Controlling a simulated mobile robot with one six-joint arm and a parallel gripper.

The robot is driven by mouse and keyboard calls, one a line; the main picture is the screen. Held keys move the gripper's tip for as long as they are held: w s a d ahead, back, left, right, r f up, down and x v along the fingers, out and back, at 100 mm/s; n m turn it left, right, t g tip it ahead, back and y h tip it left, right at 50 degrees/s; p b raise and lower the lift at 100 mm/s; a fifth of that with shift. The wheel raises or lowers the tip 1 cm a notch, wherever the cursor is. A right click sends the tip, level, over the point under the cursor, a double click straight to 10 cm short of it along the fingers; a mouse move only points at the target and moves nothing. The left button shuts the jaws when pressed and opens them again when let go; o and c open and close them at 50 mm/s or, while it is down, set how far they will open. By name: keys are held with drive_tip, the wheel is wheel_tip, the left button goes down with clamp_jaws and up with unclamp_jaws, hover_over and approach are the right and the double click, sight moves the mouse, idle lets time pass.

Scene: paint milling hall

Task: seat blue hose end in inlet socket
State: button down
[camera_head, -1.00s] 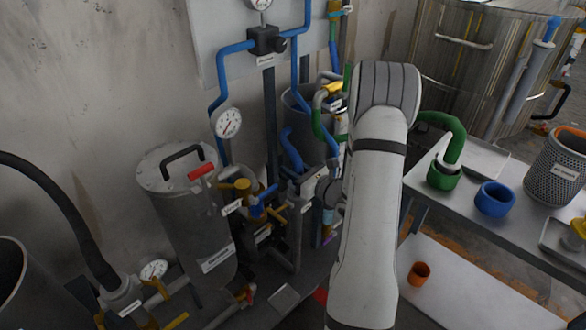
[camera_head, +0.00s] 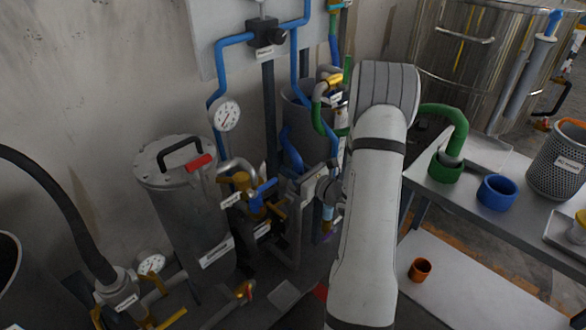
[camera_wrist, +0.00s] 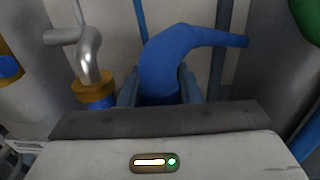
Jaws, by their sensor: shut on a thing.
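In the wrist view my gripper (camera_wrist: 158,92) is shut on the thick blue hose end (camera_wrist: 168,62), with one finger on each side of it. The hose bends over to the right above the fingers, and its lower tip is hidden behind the gripper body. A brass fitting (camera_wrist: 94,90) with a bent steel pipe stands just left of my gripper, apart from the hose. In the head view my arm hides most of the gripper. A blue curved hose (camera_head: 291,150) shows left of my arm there; I cannot tell if it is the held one. I cannot make out the inlet socket.
A grey lidded canister (camera_head: 190,215) and a brass valve with a blue handle (camera_head: 262,194) stand left of my arm. A pressure gauge (camera_head: 225,115) hangs behind.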

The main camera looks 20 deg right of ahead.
drive_tip(key=c, duration=1)
unclamp_jaws()
drive_tip(key=shift+o, duration=0.2)
drive_tip(key=p+v, duration=0.1)
drive_tip(key=v, duration=0.6)
drive_tip(key=shift+s, duration=0.35)
